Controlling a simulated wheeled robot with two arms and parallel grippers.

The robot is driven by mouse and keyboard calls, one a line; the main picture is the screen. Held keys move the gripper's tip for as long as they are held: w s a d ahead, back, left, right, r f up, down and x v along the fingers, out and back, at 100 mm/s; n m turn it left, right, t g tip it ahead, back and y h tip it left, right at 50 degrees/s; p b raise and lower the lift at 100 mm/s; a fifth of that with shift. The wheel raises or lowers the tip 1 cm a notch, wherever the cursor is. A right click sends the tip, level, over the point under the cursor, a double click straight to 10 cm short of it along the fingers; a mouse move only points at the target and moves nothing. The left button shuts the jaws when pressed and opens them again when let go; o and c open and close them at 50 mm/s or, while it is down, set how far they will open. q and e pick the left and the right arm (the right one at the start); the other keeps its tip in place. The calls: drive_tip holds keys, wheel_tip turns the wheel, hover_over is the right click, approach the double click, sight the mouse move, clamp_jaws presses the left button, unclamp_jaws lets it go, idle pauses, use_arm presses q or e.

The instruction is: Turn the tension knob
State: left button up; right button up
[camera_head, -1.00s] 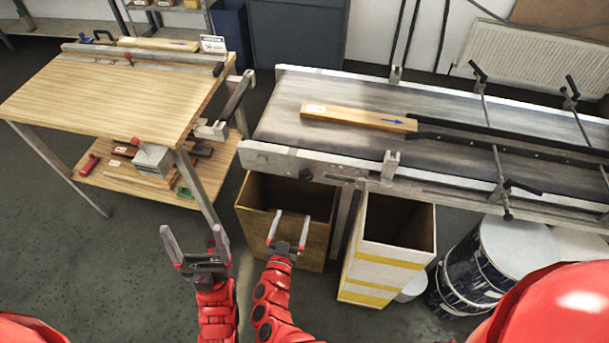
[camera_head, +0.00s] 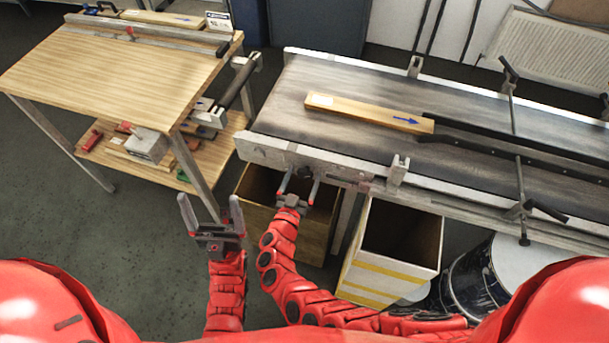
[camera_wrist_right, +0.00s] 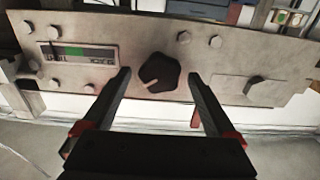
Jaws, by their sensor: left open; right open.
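The tension knob (camera_wrist_right: 159,73) is a black lobed knob with a pale pointer mark, on the metal side plate (camera_wrist_right: 225,60) of the conveyor in the right wrist view. My right gripper (camera_wrist_right: 157,80) is open, with its fingers pointing at the plate and the knob between the two fingertips in the picture. I cannot tell whether they touch it. In the head view my right gripper (camera_head: 299,182) is at the conveyor's near side, and the knob is small and hard to make out there. My left gripper (camera_head: 210,205) is open and empty, left of the right one.
A small green-and-grey gauge (camera_wrist_right: 77,53) sits left of the knob and another fitting (camera_wrist_right: 254,87) right of it. A wooden board (camera_head: 365,112) lies on the conveyor belt (camera_head: 290,100). Open bins (camera_head: 390,275) stand below. A wooden table (camera_head: 120,75) is at left.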

drive_tip(key=c, duration=1.4)
drive_tip(key=shift+s+f+m+b, duration=0.1)
drive_tip(key=shift+f+m+b, duration=0.15)
drive_tip(key=shift+m+b, duration=0.5)
drive_tip(key=m+b, duration=0.3)
drive_tip(key=shift+d+f, duration=0.1)
drive_tip(key=m+b, duration=0.2)
drive_tip(key=b, duration=0.1)
drive_tip(key=shift+m+b, duration=0.3)
drive_tip(key=shift+m, duration=0.05)
drive_tip(key=shift+r+m+b, duration=0.2)
drive_tip(key=shift+m+b, duration=0.1)
drive_tip(key=shift+m, duration=0.1)
drive_tip(key=o, duration=1.4)
